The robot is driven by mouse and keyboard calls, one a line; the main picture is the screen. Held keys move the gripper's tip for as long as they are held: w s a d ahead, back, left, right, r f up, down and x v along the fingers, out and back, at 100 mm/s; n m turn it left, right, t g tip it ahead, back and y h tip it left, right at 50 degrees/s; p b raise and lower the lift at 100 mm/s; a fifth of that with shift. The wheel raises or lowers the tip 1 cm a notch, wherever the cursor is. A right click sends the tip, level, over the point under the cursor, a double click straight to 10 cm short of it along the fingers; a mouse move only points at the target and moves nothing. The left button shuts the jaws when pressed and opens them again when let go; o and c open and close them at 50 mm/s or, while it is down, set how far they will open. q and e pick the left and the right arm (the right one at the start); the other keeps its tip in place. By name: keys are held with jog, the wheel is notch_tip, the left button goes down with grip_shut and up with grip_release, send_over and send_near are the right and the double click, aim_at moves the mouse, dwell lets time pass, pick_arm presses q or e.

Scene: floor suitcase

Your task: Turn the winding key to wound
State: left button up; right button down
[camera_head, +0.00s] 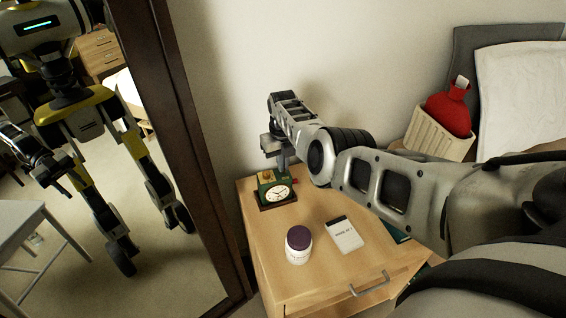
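A small dark green clock (277,194) with a round white dial stands on the wooden nightstand (262,236), near its back left corner. My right gripper (282,162) reaches down from above to the back of the clock, its fingers close behind the clock's top edge. The fingertips are partly hidden by the clock, so I cannot tell whether they are open or shut. A small red part (296,181) shows at the clock's right side; I cannot make out whether it is the winding key. No key is otherwise clearly visible. My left gripper is not directly in view.
A white jar with a purple lid (298,244) and a white card-like item (345,235) lie in front of the clock. A framed mirror (175,120) stands left, reflecting my body.

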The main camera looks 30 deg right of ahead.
dwell(0.3)
jog(key=c, duration=1.6)
grip_release()
jog(key=shift+c, duration=0.2)
jog(key=shift+r, duration=0.3)
notch_tip(320, 180, up, 3)
jog(key=shift+p, duration=1.25)
pick_arm(q)
jog(key=shift+s+a+r+p, duration=0.1)
jog(key=shift+a+r+p, duration=0.3)
jog(key=shift+r+p, duration=0.55)
pick_arm(e)
notch_tip(320, 180, up, 12)
jog(key=shift+r, duration=0.2)
